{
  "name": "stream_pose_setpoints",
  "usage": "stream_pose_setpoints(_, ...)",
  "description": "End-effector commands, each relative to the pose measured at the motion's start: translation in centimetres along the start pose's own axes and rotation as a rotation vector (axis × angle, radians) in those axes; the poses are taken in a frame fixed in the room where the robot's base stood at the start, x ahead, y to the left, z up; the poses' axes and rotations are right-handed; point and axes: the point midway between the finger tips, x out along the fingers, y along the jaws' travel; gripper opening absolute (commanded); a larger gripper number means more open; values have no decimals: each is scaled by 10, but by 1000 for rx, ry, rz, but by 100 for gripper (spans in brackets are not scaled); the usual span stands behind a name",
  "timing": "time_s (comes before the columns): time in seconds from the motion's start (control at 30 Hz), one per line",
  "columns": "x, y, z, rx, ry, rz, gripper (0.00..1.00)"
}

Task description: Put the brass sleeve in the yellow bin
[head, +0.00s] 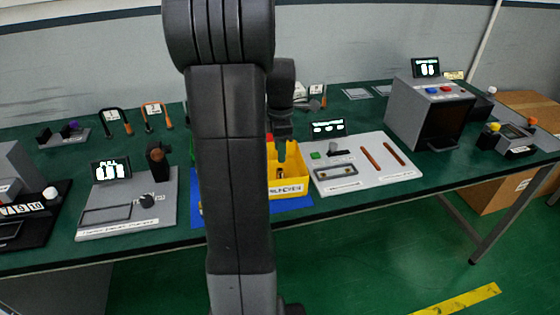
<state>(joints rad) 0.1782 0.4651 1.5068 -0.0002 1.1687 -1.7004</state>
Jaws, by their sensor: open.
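The yellow bin (297,176) stands on a blue mat right of my arm, with a white label on its front. A small brass-coloured piece (279,173) shows inside the bin, low near its front wall. It looks like the brass sleeve, but it is too small to be certain. My gripper (281,143) points down above the bin's back part. It is open and seems apart from the small piece below. My arm hides the left part of the bin and the mat.
The blue mat (293,203) lies near the table's front edge. A white panel (345,182) with rods is right of the bin. A grey device (128,212) with a knob stands at left, and a grey microwave-like box (412,115) at right.

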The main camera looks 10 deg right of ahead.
Motion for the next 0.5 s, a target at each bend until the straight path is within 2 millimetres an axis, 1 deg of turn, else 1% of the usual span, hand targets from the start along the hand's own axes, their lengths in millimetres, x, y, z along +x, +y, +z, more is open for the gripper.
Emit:
stream_pose_setpoints(0.03,-12,1,0,0,-1,4,40)
stream_pose_setpoints(0.2,-38,0,0,0,0,2,40)
stream_pose_setpoints(0.33,-47,0,0,0,0,0,40)
stream_pose_setpoints(0.5,-49,0,0,0,0,-2,40)
